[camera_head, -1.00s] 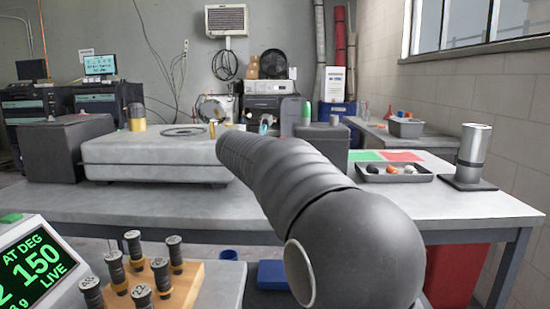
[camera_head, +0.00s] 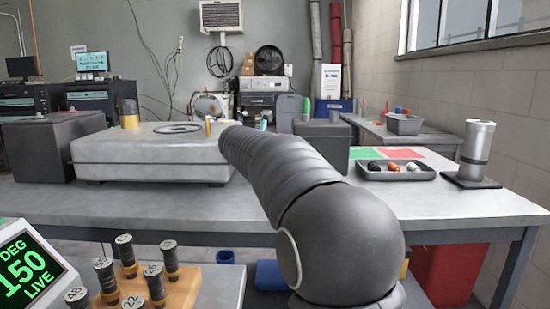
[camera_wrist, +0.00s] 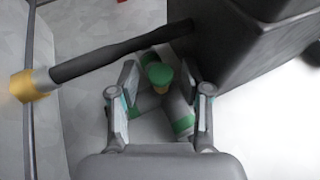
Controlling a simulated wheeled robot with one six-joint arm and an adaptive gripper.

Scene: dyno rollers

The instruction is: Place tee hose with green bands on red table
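The tee hose with green bands (camera_wrist: 183,124) is in the wrist view, a grey branched hose with a green-banded end pointing up at the camera. It lies between the fingers of my gripper (camera_wrist: 158,88), which are spread wide on either side of it. I cannot tell whether either finger touches it. Part of the hose is hidden by the fingers and palm. In the head view my arm hides both the gripper and the hose. No whole red table shows; a flat red patch (camera_head: 404,154) lies on the grey table's right side, beside a green patch (camera_head: 365,155).
A dark box (camera_wrist: 240,45) stands close to the gripper's right. A black rod with a yellow end (camera_wrist: 22,86) crosses the wrist view's left. On the table are a large grey case (camera_head: 150,153), a tray of balls (camera_head: 395,177) and a metal cylinder (camera_head: 476,143).

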